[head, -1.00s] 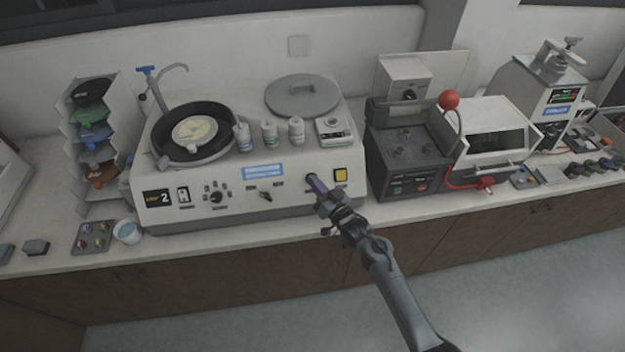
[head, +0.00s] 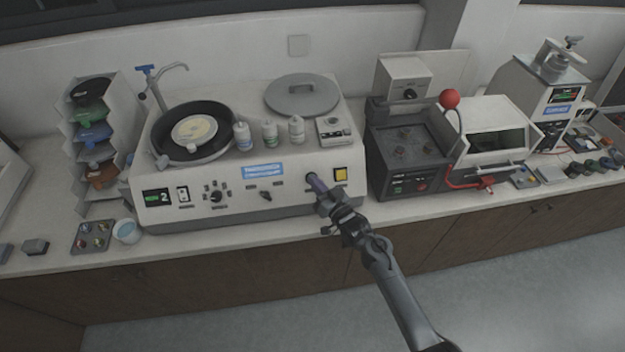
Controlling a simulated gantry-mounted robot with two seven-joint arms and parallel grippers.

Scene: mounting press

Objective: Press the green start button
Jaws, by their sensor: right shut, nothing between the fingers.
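The white polishing machine (head: 225,196) stands on the counter, with a turntable on top. My right gripper (head: 316,183) is shut and empty. Its tips are at the machine's front panel, just left of a yellow switch (head: 340,174), and look to be touching the panel or very close to it. No green button shows on this panel; the spot behind my fingertips is hidden. The machine's small display (head: 157,197) shows green beside a 2. A small green mark (head: 397,190) shows on the front of the dark press unit (head: 408,160). My left gripper is not in view.
A knob (head: 216,197) and a lever switch (head: 265,196) sit on the same panel. Bottles (head: 269,134) and a grey lid (head: 302,95) are on top. A red ball-topped lever (head: 449,100) rises at the press unit.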

